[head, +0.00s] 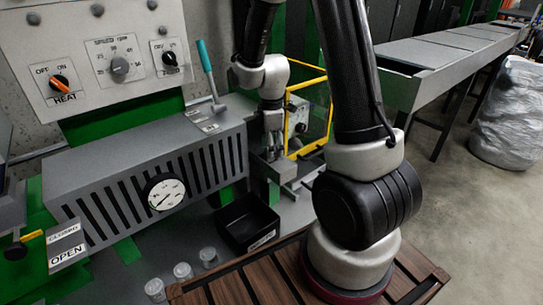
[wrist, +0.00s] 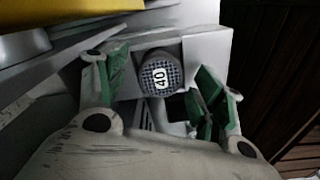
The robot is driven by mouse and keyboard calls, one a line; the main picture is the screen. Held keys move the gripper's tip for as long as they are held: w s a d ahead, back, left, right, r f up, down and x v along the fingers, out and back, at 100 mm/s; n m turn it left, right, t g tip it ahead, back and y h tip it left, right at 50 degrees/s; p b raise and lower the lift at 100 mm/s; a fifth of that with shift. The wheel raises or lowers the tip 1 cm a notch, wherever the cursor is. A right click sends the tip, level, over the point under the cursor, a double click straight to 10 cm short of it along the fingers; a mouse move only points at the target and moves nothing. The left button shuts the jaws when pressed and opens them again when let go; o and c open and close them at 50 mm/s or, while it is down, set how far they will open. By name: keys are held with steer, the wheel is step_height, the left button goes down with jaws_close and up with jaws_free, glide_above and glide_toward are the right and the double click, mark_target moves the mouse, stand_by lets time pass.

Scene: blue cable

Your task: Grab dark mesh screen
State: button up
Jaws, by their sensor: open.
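The dark mesh screen (wrist: 160,76) is a round disc with a fine grid and a white label reading 40. In the wrist view it sits against a light grey block (wrist: 207,48), between the green-padded fingers of my gripper (wrist: 154,84). The fingers are spread apart, one on each side of the disc, with gaps visible. In the head view my gripper (head: 272,146) points down by the right end of the slotted grey machine. I cannot make out the screen in the head view.
A yellow guard frame (head: 322,108) stands close to the right of my gripper. A black open bin (head: 235,237) and several small clear jars (head: 183,271) are in front of the slotted machine (head: 110,165). A teal-handled lever (head: 205,68) rises left of the arm.

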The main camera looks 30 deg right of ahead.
steer(key=shift+c, duration=0.3)
steer(key=c, duration=1.1)
steer(key=shift+r, duration=0.1)
steer(key=shift+c, duration=0.2)
